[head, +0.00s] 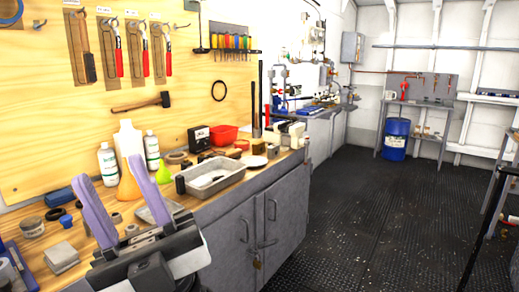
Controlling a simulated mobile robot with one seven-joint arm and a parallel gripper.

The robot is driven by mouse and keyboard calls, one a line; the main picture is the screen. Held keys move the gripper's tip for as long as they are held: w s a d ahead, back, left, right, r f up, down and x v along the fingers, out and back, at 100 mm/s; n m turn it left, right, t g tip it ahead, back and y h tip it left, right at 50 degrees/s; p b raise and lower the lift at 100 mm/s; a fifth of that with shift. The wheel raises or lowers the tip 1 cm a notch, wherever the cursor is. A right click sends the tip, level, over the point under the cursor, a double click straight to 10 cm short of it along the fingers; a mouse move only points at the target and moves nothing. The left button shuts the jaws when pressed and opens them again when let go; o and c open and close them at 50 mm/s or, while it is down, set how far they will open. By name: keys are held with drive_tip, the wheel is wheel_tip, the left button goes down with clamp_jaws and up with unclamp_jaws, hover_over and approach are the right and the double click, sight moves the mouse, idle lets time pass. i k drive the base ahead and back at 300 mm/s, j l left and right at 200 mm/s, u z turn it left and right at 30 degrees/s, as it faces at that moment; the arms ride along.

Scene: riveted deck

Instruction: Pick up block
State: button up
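My gripper (109,170) is in the lower left, in front of the workbench, with its two purple fingers spread apart and pointing up. The bench and an orange funnel show between the fingers, and I see nothing held. A light grey, flat, square block (62,257) lies on the bench to the left of my gripper, apart from it. A blue block-like item (58,197) lies farther back at the left. I cannot tell which one the task calls the block.
The wooden workbench (172,200) is crowded with white bottles (107,163), a grey tray (211,178), a red bin (223,135) and small round parts. Tools hang on the plywood wall behind. Grey cabinet doors (256,226) form the bench front. The dark deck floor (370,220) to the right is clear.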

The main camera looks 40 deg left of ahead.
sight(258, 148)
drive_tip(key=u, duration=0.35)
drive_tip(key=i+l+u, duration=0.15)
drive_tip(key=i+u, duration=0.15)
drive_tip(key=u, duration=0.15)
drive_tip(key=i+l+u, duration=0.25)
drive_tip(key=u, duration=0.2)
drive_tip(key=i+l+u, duration=0.25)
drive_tip(key=i+l, duration=0.15)
drive_tip(key=l, duration=0.2)
drive_tip(key=i+l+u, duration=0.15)
drive_tip(key=l, duration=0.2)
drive_tip(key=i+l, duration=0.25)
drive_tip(key=l, duration=0.15)
drive_tip(key=i+l, duration=0.2)
drive_tip(key=l, duration=0.15)
drive_tip(key=i+l, duration=0.25)
drive_tip(key=l, duration=0.15)
drive_tip(key=i+l+u, duration=0.1)
drive_tip(key=i+l, duration=0.35)
drive_tip(key=l, duration=0.3)
drive_tip(key=i+l, duration=0.15)
drive_tip(key=i, duration=0.35)
drive_tip(key=i+l, duration=0.15)
drive_tip(key=i, duration=0.4)
